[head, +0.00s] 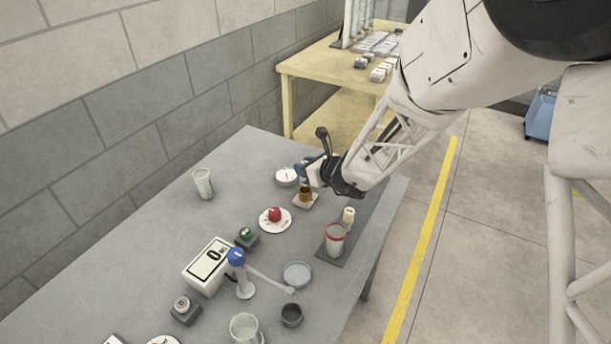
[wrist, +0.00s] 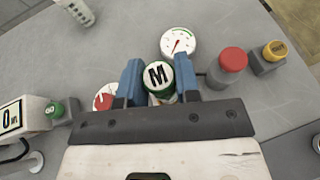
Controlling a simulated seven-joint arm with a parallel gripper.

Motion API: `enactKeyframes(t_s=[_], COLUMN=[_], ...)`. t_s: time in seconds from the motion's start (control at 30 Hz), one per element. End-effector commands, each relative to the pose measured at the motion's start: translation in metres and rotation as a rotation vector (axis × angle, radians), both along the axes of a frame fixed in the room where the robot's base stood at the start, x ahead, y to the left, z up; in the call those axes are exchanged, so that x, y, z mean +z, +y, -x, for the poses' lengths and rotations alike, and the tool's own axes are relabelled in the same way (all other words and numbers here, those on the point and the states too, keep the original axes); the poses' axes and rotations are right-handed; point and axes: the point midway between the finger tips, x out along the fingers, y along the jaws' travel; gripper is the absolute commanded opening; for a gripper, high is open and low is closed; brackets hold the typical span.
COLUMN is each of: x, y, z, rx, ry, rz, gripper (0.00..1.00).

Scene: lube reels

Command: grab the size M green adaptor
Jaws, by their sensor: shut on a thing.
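The green adaptor (wrist: 158,76) shows a large black M on its pale top in the wrist view. It stands between the two blue fingers of my gripper (wrist: 160,70), which are shut on it. In the head view my gripper (head: 304,169) is low over the far part of the grey table. The adaptor cannot be made out in that view. The lower part of the adaptor is hidden by the gripper body in the wrist view, so I cannot tell whether it touches the table.
A round white gauge (wrist: 179,42) lies just beyond the fingers. A red-capped cylinder (wrist: 233,60) and a yellow-topped piece (wrist: 274,51) stand to the right. A digital scale (head: 208,262), a pale cup (head: 203,183) and a red-rimmed jar (head: 335,240) stand on the table (head: 140,235).

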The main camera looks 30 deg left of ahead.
Motion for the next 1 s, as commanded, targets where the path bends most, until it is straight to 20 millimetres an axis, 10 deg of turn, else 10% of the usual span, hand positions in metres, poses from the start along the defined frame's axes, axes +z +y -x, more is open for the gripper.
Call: enactKeyframes(t_s=[0.33, 1.0], x=[0.043, 0.048], y=[0.0, 0.0], z=[0.0, 0.0], rx=[0.0, 0.0], ry=[0.0, 0.001], rz=[-0.001, 0.0], gripper=[0.0, 0.0])
